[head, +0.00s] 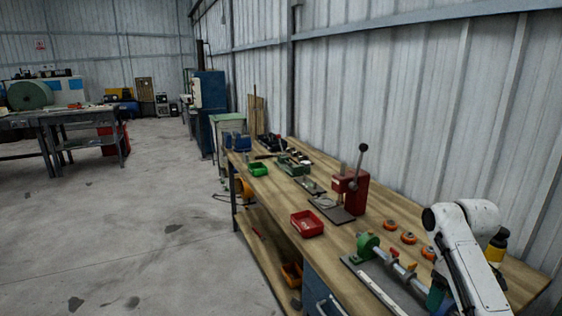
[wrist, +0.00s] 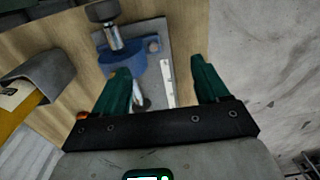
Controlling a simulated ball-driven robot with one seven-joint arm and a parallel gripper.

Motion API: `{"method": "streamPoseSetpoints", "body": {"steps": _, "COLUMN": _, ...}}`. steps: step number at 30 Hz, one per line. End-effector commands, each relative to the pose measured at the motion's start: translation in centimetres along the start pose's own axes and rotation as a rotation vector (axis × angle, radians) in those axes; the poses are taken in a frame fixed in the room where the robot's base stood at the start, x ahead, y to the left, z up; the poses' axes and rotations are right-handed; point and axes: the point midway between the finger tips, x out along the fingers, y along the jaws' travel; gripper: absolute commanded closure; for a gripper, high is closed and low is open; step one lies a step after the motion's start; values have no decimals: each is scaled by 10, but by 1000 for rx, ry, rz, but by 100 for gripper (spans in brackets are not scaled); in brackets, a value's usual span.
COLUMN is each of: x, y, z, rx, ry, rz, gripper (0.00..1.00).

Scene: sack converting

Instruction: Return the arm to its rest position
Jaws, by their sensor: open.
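My arm (head: 467,262) shows at the lower right in the head view, bent over the right end of the wooden workbench. Beyond the fingers are a blue clamp-like part (wrist: 122,62) and a metal plate with a ruler strip on the bench. I cannot tell the exact gap between the fingers and these parts.
The workbench (head: 275,205) runs along the corrugated wall. It bears a red lever press (head: 352,190), a red tray (head: 307,223), a green tray (head: 259,170), orange rolls (head: 408,238) and a green-ended fixture (head: 367,244). The concrete floor at left is open.

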Motion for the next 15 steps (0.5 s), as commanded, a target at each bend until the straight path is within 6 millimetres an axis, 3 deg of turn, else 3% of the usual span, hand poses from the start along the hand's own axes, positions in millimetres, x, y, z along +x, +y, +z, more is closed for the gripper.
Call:
{"method": "streamPoseSetpoints", "body": {"steps": 8, "x": 32, "y": -31, "z": 1, "rx": 7, "ry": 20, "rz": -19, "gripper": 26}}
{"method": "streamPoseSetpoints", "body": {"steps": 15, "x": 75, "y": -76, "z": 12, "rx": 31, "ry": 49, "rz": -44, "gripper": 26}}
